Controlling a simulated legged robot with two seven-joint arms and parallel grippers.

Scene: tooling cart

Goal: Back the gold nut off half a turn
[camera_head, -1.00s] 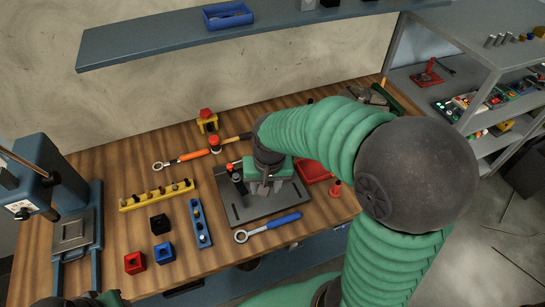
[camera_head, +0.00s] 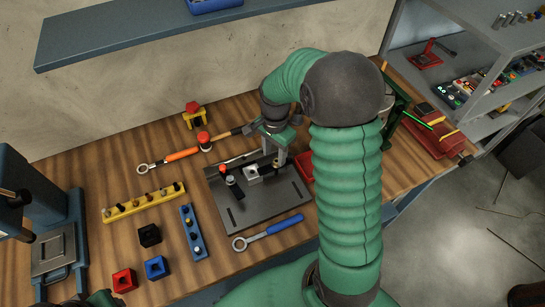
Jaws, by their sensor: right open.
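My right gripper (camera_head: 274,153) is open, pointing down over the back right part of a dark fixture plate (camera_head: 245,212). Its fingers are by the small clamp on that plate, and I see nothing held between them. A grey block (camera_head: 253,174) sits in the clamp, beside a black post with a red top (camera_head: 230,180). I cannot make out the gold nut; it is too small or hidden near the gripper and clamp. A green and dark part of my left gripper (camera_head: 98,299) shows at the bottom left edge, mostly cut off.
Left are a yellow rack (camera_head: 143,201), a blue rack (camera_head: 193,232) and several small blocks. A red tray (camera_head: 304,163) lies right of the plate.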

